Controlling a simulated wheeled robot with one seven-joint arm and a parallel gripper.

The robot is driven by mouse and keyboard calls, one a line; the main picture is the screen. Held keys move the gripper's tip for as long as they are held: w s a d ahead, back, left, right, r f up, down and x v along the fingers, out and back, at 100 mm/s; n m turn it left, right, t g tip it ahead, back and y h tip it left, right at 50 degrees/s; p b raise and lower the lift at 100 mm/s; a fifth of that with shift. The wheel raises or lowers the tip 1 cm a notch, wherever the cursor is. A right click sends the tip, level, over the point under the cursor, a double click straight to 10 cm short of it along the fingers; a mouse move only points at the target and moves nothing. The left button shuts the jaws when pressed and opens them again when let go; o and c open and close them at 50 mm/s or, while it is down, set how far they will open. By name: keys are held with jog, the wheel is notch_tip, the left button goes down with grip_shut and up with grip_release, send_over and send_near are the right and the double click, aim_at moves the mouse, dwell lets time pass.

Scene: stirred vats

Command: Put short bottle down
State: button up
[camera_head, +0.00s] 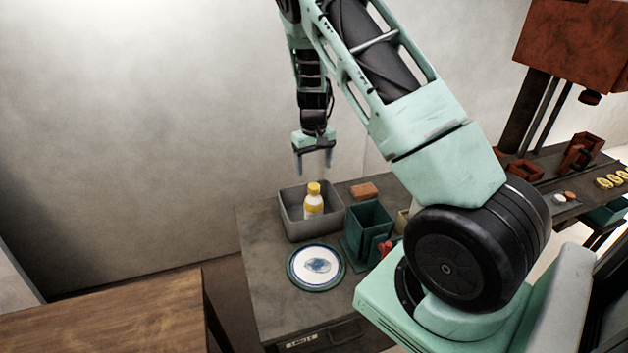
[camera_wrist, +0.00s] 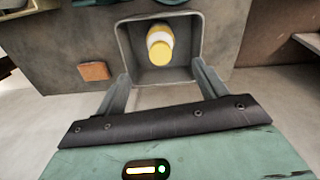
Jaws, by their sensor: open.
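The short bottle (camera_head: 313,200) has a yellow cap and a white body with a yellow band. It stands upright in a grey bin (camera_head: 291,227) on the dark table. My gripper (camera_head: 313,170) is open and empty above the bin, apart from the bottle. In the wrist view the bottle (camera_wrist: 160,44) shows inside the bin (camera_wrist: 126,57), beyond the open fingers of my gripper (camera_wrist: 158,88).
A green open box (camera_head: 368,222), a red-brown block (camera_head: 364,190) and a white plate with a blue rim (camera_head: 316,267) are near the bin. A wall stands behind the table. A wooden surface (camera_head: 110,325) is at lower left.

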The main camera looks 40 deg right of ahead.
jog(key=shift+r, duration=0.35)
jog(key=s+a+r+n+y, duration=0.1)
jog(key=s+a+r, duration=0.15)
jog(key=a, duration=0.55)
jog(key=s+a+r+n, duration=0.15)
jog(key=a+r, duration=0.25)
jog(key=a, duration=0.5)
jog(key=s+a+r+n+y, duration=0.1)
jog(key=a+r+n, duration=0.15)
jog(key=a, duration=0.55)
jog(key=s+a+r+n, duration=0.2)
jog(key=s+a+r, duration=0.3)
jog(key=s+a, duration=0.45)
jog(key=s+a+r+n, duration=0.1)
jog(key=s+a+n, duration=0.1)
jog(key=s, duration=0.5)
jog(key=s+a+r+n+h, duration=0.1)
jog(key=s+a+n, duration=0.1)
jog(key=s, duration=0.5)
jog(key=shift+s+a+r+h, duration=0.2)
jog(key=shift+s+a+h, duration=0.05)
jog(key=shift+a+h, duration=0.05)
jog(key=shift+f+b, duration=1.05)
